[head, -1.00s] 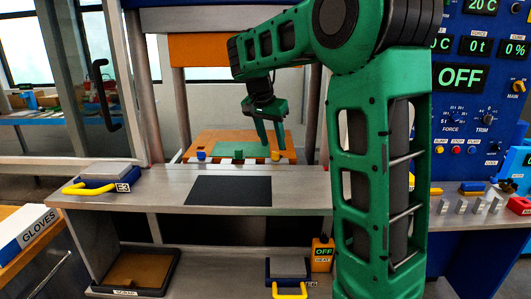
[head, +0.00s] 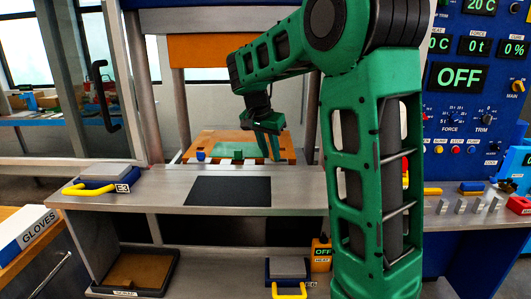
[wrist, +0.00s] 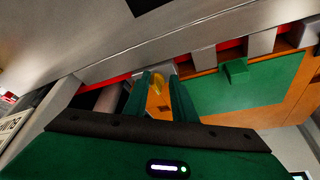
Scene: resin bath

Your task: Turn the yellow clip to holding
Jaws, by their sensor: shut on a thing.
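The yellow clip (wrist: 157,84) shows between the two green fingers of my gripper (wrist: 160,88) in the wrist view, at the edge of the orange board. My gripper (head: 270,155) is shut on it, fingers pointing down. In the head view the fingers hide the clip at the right of the board's front edge. The clip's exact angle is hard to tell.
A green clip (head: 238,154) and a blue clip (head: 201,155) sit along the same front edge of the orange board (head: 205,143). A green sheet (wrist: 245,88) lies on the board. A dark mat (head: 228,191) lies on the metal shelf in front.

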